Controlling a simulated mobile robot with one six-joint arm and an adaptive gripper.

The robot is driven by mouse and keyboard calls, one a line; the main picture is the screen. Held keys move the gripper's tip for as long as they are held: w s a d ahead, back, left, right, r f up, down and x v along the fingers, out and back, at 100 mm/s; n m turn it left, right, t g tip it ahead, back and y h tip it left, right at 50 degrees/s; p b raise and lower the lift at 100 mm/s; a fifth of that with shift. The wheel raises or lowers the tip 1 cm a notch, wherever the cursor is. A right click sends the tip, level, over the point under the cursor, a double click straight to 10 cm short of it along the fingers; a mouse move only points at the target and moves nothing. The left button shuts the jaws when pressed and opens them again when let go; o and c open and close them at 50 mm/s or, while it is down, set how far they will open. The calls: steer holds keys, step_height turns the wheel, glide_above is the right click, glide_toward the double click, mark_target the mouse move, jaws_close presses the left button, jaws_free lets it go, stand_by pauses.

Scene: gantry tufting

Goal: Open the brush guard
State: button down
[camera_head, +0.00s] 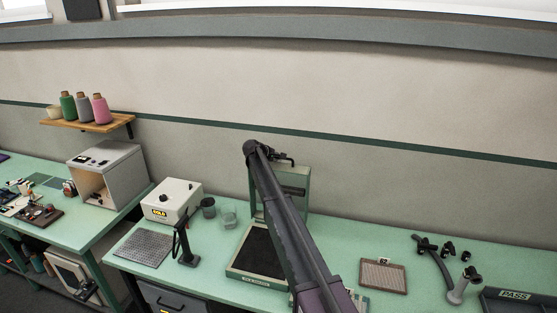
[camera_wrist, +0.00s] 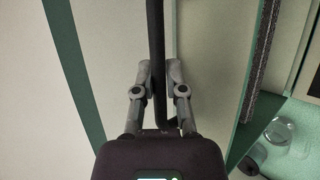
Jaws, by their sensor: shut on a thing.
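The green-framed brush guard (camera_head: 303,176) stands upright at the back of a green box with a dark brush bed (camera_head: 262,250) in the head view. The bed lies uncovered, and my arm hides part of the guard and box. In the wrist view a green frame edge (camera_wrist: 247,100) runs down the right side. A black bar, apparently the guard's handle (camera_wrist: 156,30), passes between my fingers. My gripper (camera_wrist: 158,75) is shut on this bar. In the head view my gripper (camera_head: 284,160) is at the guard's top edge, partly hidden by my wrist.
A framed mesh pad (camera_head: 382,276) and black fittings (camera_head: 427,245) lie right. A wall (camera_head: 400,110) rises behind the bench.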

steer(key=w, duration=0.1)
steer(key=w+d, duration=0.1)
steer(key=w, duration=0.2)
steer(key=shift+w+d+f, duration=0.15)
steer(key=shift+d+f, duration=0.05)
steer(key=shift+f, duration=0.2)
steer(key=c, duration=0.7)
jaws_free()
steer(key=shift+r, duration=0.15)
steer(key=shift+b, duration=0.3)
